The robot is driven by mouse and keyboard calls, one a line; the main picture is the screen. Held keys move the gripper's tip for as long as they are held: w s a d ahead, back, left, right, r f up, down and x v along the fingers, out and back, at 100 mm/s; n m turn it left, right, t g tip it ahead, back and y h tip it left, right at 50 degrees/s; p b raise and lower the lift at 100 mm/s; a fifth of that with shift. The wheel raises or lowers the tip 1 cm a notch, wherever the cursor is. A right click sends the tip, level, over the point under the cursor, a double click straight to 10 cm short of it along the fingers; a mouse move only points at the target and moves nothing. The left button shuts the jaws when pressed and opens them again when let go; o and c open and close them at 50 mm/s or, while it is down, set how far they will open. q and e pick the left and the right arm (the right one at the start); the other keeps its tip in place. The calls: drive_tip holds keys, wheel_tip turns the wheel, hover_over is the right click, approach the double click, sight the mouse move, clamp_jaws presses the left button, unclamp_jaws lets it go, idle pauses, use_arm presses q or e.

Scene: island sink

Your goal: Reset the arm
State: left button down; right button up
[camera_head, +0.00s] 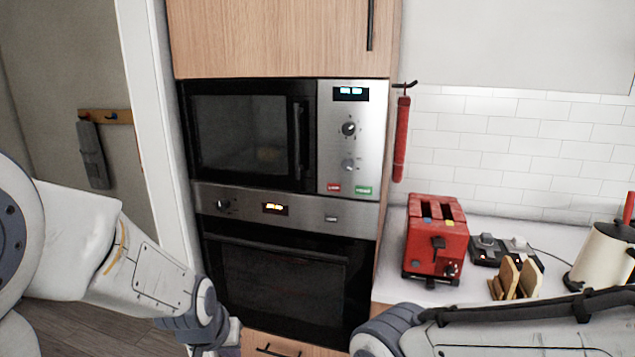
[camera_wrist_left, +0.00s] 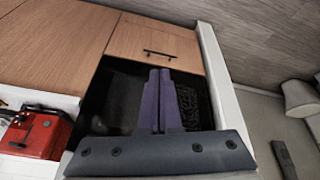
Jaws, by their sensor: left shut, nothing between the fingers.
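My left arm comes in from the left in the head view and bends down in front of the oven (camera_head: 285,290). My left gripper (camera_wrist_left: 159,74) shows in the left wrist view as two purple fingers, shut against each other with nothing between them. It points toward the dark oven front and the wooden drawer (camera_wrist_left: 155,45), apparently without touching them. My right arm shows at the lower right of the head view, but its gripper is out of the picture.
A microwave (camera_head: 250,135) sits above the oven, its door shut. On the counter at the right stand a red toaster (camera_head: 437,240), a toast rack with bread (camera_head: 515,277) and a cream kettle (camera_head: 603,255). A doorway frame (camera_head: 160,130) is at the left.

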use_arm(q)
drive_tip(key=s+a+f+g, duration=0.2)
drive_tip(key=s+a, duration=0.1)
drive_tip(key=s, duration=0.4)
drive_tip(key=s+d+r+m+g, duration=0.1)
drive_tip(key=s+d+r+m, duration=0.2)
drive_tip(key=s+d, duration=0.3)
drive_tip(key=s+d+r+m+g, duration=0.1)
drive_tip(key=s+d+r+m, duration=0.2)
drive_tip(key=s+d+m, duration=0.2)
drive_tip(key=s+d, duration=0.2)
drive_tip(key=d, duration=0.1)
drive_tip(key=shift+s+g, duration=0.3)
drive_tip(key=shift+g, duration=0.1)
drive_tip(key=shift+d, duration=0.1)
idle(0.5)
